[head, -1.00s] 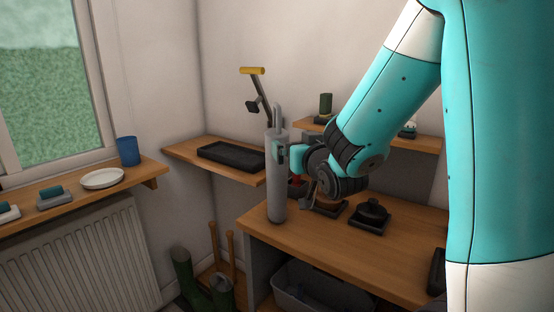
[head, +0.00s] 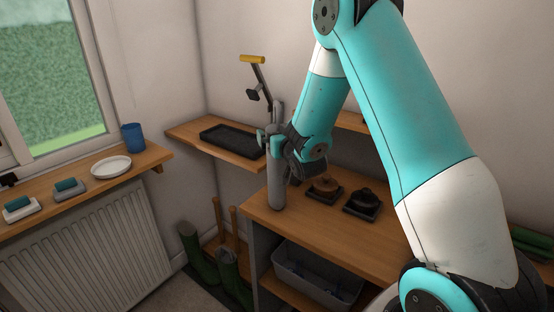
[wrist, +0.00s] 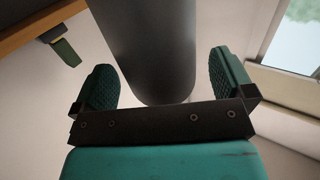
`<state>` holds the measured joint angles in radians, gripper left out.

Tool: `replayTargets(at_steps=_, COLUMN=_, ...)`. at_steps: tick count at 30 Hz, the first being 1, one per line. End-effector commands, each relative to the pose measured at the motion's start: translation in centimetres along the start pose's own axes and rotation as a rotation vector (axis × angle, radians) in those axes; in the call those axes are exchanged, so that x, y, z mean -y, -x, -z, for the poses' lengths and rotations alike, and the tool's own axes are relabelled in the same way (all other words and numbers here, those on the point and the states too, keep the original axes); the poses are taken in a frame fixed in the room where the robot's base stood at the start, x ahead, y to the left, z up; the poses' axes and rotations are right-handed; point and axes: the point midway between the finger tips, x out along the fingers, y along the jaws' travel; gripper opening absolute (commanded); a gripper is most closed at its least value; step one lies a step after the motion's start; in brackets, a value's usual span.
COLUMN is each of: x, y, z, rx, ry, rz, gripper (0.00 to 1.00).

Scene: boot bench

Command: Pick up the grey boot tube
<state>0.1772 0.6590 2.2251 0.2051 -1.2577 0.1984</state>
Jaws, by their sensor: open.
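The grey boot tube (head: 276,194) stands upright at the left end of the wooden bench in the head view. A thinner grey piece rises above its top. My gripper (head: 270,142) is at the tube's upper part, and my wrist hides some of the tube. In the wrist view the tube (wrist: 150,45) lies between the two teal finger pads of my gripper (wrist: 165,84). The jaws are open, with a visible gap on each side of the tube.
A black tray (head: 232,139) and yellow-handled tool (head: 252,60) are behind. A grey bin (head: 318,276) is below, green boots (head: 198,252) on the floor left.

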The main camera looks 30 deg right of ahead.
Motion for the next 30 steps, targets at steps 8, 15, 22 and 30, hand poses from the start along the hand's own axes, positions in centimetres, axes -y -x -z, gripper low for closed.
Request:
replayTargets(at_steps=8, x=0.0, y=-0.8, z=-0.1, rx=0.001, ry=0.000, rz=0.000, gripper=1.00)
replayTargets(at_steps=15, x=0.0, y=-0.8, z=0.0, rx=0.001, ry=0.000, rz=0.000, gripper=0.58)
replayTargets(at_steps=22, x=0.0, y=-0.8, z=0.0, rx=0.000, ry=0.000, rz=0.000, gripper=0.48)
replayTargets(at_steps=30, x=-0.1, y=-0.8, z=1.1, rx=-0.003, ry=-0.002, rz=-0.002, gripper=0.48)
